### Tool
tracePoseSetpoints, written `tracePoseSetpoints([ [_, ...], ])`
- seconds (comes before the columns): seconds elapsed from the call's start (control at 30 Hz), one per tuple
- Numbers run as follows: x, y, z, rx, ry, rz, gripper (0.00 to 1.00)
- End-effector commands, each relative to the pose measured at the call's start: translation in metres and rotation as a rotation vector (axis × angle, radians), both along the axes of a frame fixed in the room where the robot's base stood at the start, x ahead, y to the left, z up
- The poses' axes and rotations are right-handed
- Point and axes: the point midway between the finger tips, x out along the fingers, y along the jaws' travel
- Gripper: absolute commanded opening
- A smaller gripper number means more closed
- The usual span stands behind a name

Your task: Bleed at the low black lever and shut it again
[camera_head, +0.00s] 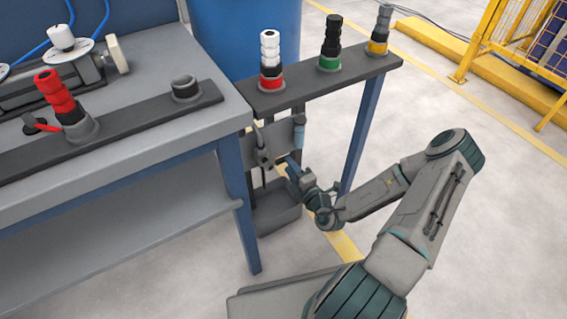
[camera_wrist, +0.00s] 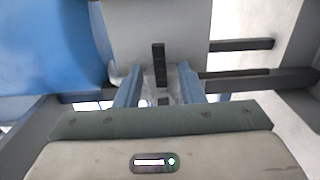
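A short black upright bar (camera_wrist: 158,58), which looks like the low black lever, shows in the wrist view against a pale grey panel. It lies between the two blue fingers of my gripper (camera_wrist: 159,84), just beyond their tips as seen. The fingers stand apart, with a visible gap and no clear grip on anything. In the head view my gripper (camera_head: 291,168) is low beside the grey fittings (camera_head: 265,157) under the narrow shelf. The lever cannot be made out surely there, and I cannot tell whether a finger touches it.
The narrow dark shelf (camera_head: 315,82) above carries white-red, black-green and grey-yellow stacks. A blue table leg (camera_head: 240,205) stands left of my gripper and a shelf leg (camera_head: 362,130) right. A grey bin (camera_head: 276,218) sits below. A blue drum (camera_head: 245,35) stands behind.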

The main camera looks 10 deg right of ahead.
Motion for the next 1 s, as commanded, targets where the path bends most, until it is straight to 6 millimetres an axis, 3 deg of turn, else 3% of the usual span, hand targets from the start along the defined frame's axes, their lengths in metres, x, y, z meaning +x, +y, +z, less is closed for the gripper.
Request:
tracePoseSetpoints([
  [0.23,0.035,0.013,-0.002,-0.002,-0.002,0.004,0.35],
  [0.63,0.043,0.016,0.000,0.000,0.000,0.004,0.35],
  [0.67,0.043,0.016,0.000,0.000,0.000,0.004,0.33],
  [0.77,0.043,0.016,0.000,-0.001,0.000,0.004,0.05],
  [0.8,0.043,0.016,0.000,0.000,0.000,0.004,0.00],
  [1.0,0.042,0.015,0.001,-0.003,-0.001,0.002,0.00],
])
